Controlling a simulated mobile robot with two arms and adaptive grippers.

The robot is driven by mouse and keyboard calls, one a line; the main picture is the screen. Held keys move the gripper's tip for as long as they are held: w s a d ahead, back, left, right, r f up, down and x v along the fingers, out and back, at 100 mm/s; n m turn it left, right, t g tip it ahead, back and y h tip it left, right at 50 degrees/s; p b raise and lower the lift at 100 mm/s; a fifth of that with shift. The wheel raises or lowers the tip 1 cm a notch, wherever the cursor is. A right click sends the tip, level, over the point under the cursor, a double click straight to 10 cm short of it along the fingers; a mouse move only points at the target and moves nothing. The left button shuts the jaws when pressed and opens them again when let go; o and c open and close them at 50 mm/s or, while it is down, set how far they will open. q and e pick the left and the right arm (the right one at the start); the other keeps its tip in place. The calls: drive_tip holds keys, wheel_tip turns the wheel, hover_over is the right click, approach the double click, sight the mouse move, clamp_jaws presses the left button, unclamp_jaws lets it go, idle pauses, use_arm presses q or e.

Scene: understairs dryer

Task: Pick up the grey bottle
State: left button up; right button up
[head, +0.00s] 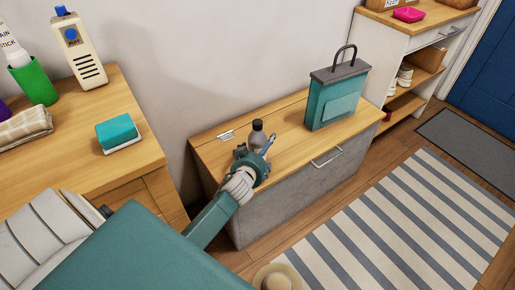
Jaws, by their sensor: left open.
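The grey bottle (257,134) stands upright on the wooden top of a low cabinet (293,128), near its left part. It has a dark cap, and its lower part is hidden behind my left gripper. My left gripper (256,152) is open and right at the bottle in the picture, with a finger on either side of it. I cannot tell whether the fingers touch it. My right gripper is not in view.
A teal box with a dark handle (335,95) stands right of the bottle. A striped rug (400,220) covers the floor at right.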

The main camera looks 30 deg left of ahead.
use_arm(q)
drive_tip(key=shift+c, duration=0.5)
drive_tip(key=c, duration=1.3)
drive_tip(key=shift+w+r, duration=0.1)
drive_tip(key=shift+c, duration=1.2)
